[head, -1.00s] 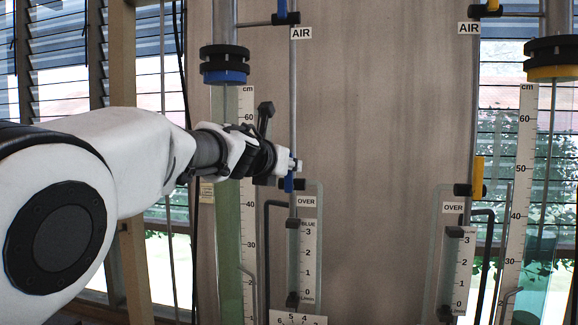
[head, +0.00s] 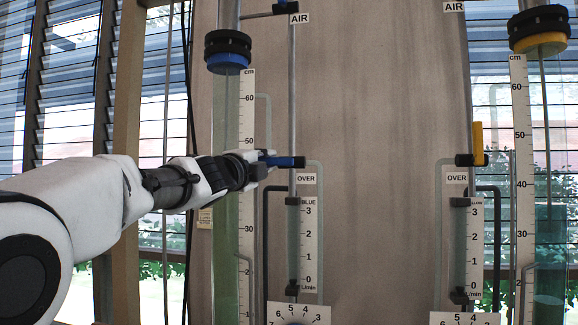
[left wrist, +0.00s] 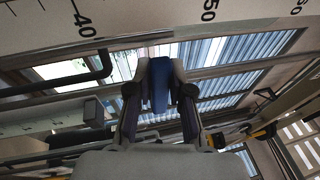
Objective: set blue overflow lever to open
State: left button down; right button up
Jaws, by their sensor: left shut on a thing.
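The blue overflow lever (head: 284,162) sits on the left pipe just above the left OVER label (head: 306,178). It lies level, reaching left from its dark valve body. My left gripper (head: 263,163) comes in from the left and is shut on the lever's outer end. In the left wrist view the blue lever (left wrist: 159,85) shows between the two fingers. My right gripper is in neither view.
A yellow lever (head: 478,144) stands upright on the right pipe above the other OVER label (head: 457,178). The left tube with a blue-ringed cap (head: 228,52) and its cm scale (head: 247,110) stand close behind my left gripper. The middle panel (head: 375,150) is clear.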

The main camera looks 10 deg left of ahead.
pick_arm(q)
jog(key=c, duration=1.1)
grip_release()
jog(key=shift+o, duration=0.6)
jog(key=shift+s+a, duration=0.1)
jog(key=shift+s, duration=0.1)
jog(key=s+a+b, duration=0.1)
jog(key=s+b, duration=0.2)
jog(key=s, duration=0.3)
jog(key=shift+s+f+b, duration=0.25)
jog(key=shift+s+b, duration=0.05)
jog(key=shift+s, duration=0.05)
jog(key=shift+a+r, duration=0.1)
